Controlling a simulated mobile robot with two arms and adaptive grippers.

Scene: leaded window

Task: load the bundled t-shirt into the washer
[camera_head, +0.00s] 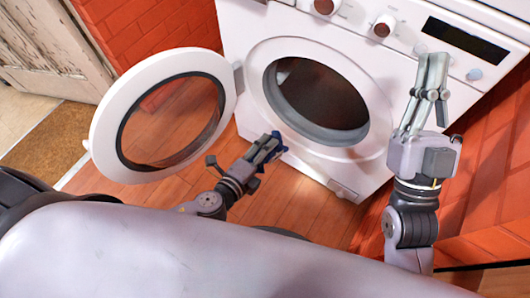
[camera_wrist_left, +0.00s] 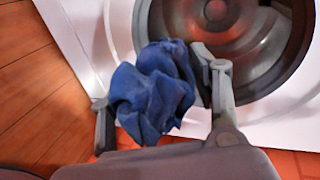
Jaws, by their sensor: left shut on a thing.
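The washer (camera_head: 375,165) is white, and its round door (camera_head: 105,150) is swung wide open to the left. The dark drum opening (camera_head: 315,95) is uncovered. My left gripper (camera_head: 270,148) is just below and left of the opening, outside it. It is shut on the dark blue bundled t-shirt (camera_wrist_left: 150,95), which is crumpled between the fingers in the left wrist view. Only small blue bits of it show in the head view. The drum lies behind the bundle in the wrist view. My right gripper (camera_head: 432,62) is raised before the washer's right side, seemingly empty; its finger gap is unclear.
Control knobs (camera_head: 384,25) and a dark display (camera_head: 465,40) are on the washer's upper front. The open door's rim stands left of my left gripper. Wooden floor (camera_head: 290,200) lies below, with red brick walls (camera_head: 490,160) around and a brown mat (camera_head: 50,140) at the left.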

